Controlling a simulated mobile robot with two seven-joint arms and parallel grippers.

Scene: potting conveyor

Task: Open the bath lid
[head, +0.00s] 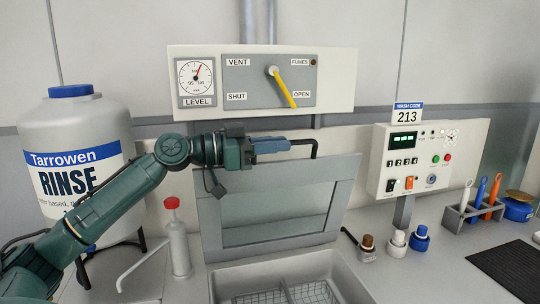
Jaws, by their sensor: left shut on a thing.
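The bath lid (345,200) is a grey-framed, see-through panel. It stands raised and tilted back behind the bath (216,283), whose open top shows wire baskets inside. A black bar handle (314,149) shows at the lid's top edge. My left gripper (288,146), with blue fingers, reaches in from the left and is shut on this handle. The fingers hide part of the handle. My right gripper is not in view.
A vent panel (210,62) with a yellow lever (284,90) pointing to OPEN hangs above. A Tarrowen rinse tank (75,135) and a red-topped bottle (178,240) stand left. A control box (380,180), several capped fittings and a tool rack (455,220) are right.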

